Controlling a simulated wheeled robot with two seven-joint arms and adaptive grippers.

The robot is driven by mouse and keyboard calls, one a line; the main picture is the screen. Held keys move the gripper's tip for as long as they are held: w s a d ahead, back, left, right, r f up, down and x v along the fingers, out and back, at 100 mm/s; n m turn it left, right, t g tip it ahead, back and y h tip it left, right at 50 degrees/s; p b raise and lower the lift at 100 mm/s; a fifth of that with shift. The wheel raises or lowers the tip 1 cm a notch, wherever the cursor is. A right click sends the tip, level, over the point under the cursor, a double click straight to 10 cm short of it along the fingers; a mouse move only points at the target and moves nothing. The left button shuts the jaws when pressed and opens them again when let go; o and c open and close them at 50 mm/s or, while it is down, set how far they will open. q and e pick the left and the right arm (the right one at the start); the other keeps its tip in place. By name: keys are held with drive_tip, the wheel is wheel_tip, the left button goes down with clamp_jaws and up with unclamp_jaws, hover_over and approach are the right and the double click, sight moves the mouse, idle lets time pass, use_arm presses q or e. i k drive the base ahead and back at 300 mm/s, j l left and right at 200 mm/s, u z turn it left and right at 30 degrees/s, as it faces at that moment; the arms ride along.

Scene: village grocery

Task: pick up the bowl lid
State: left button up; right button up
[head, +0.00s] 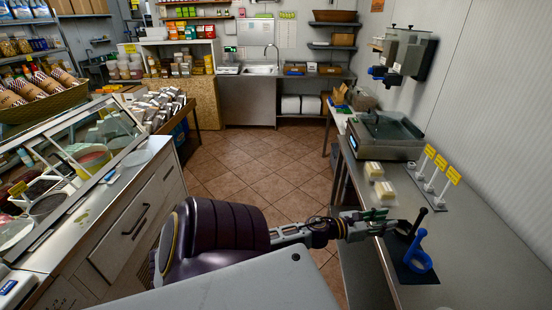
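A round, pale, translucent disc (137,158) that looks like the bowl lid lies on the left counter, beside the glass display case. No other lid stands out clearly. My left gripper (382,222) is far to the right of it, over the right-hand counter. Its fingers look spread apart with nothing clearly between them. It is close to a dark-handled tool (418,220) and a blue looped handle (418,256) on a dark mat (405,270); I cannot tell whether it touches them. My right gripper is not in view.
The right counter (480,260) holds wrapped pale blocks (384,192), yellow tags on stands (430,168) and a grey scale-like machine (385,135). The glass case (70,165) borders the left counter (125,205). The tiled floor (255,165) between them is clear.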

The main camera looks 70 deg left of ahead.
sight(139, 158)
drive_tip(key=u, duration=4.1)
